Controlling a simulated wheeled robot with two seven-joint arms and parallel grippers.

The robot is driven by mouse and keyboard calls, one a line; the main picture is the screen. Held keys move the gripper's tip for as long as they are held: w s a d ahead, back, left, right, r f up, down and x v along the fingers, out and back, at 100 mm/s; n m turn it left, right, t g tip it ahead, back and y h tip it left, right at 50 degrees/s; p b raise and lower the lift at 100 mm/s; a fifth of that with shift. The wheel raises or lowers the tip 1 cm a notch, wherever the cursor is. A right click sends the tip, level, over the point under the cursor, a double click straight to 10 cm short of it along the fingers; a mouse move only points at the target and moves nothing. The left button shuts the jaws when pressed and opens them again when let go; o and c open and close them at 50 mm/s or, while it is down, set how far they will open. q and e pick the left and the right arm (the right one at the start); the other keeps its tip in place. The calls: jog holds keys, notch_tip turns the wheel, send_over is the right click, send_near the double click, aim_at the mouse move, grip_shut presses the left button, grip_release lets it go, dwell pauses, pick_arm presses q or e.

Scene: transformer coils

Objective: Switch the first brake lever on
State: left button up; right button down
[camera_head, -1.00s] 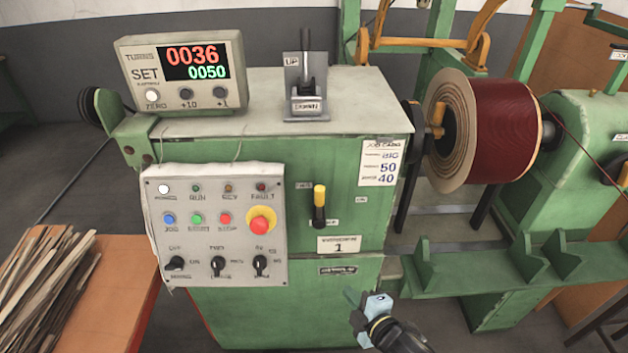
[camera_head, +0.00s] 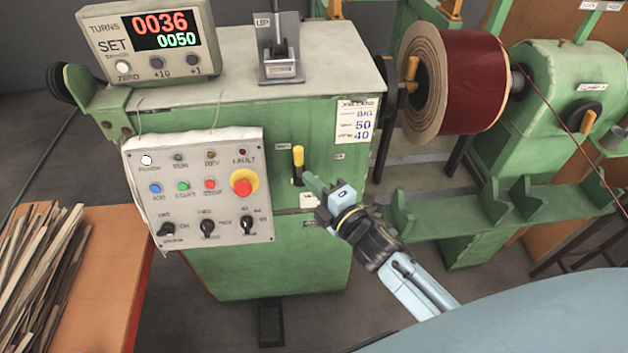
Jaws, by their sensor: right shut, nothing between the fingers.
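A small lever with a yellow grip (camera_head: 298,157) stands upright in a dark slot on the green front face of the winding machine (camera_head: 260,120). Small labels sit to its left and right, too small to read surely. My right gripper (camera_head: 312,181) is shut and empty, its green fingertips just to the lower right of the lever. I cannot tell whether they touch it. My left gripper is out of view.
A control panel (camera_head: 200,220) with buttons, knobs and a red stop is left of the lever. The display (camera_head: 150,38) reads 0036 over 0050. A dark red coil (camera_head: 465,75) hangs at the right. Wood strips (camera_head: 40,275) lie on an orange table at the left.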

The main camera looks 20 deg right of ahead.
aim_at(296, 163)
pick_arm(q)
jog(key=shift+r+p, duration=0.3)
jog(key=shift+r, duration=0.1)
pick_arm(e)
jog(key=x, duration=0.7)
pick_arm(q)
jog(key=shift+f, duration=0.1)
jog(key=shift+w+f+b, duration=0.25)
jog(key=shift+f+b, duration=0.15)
jog(key=shift+b, duration=0.1)
pick_arm(e)
jog(key=shift+d+m, duration=0.3)
jog(key=shift+m, duration=0.1)
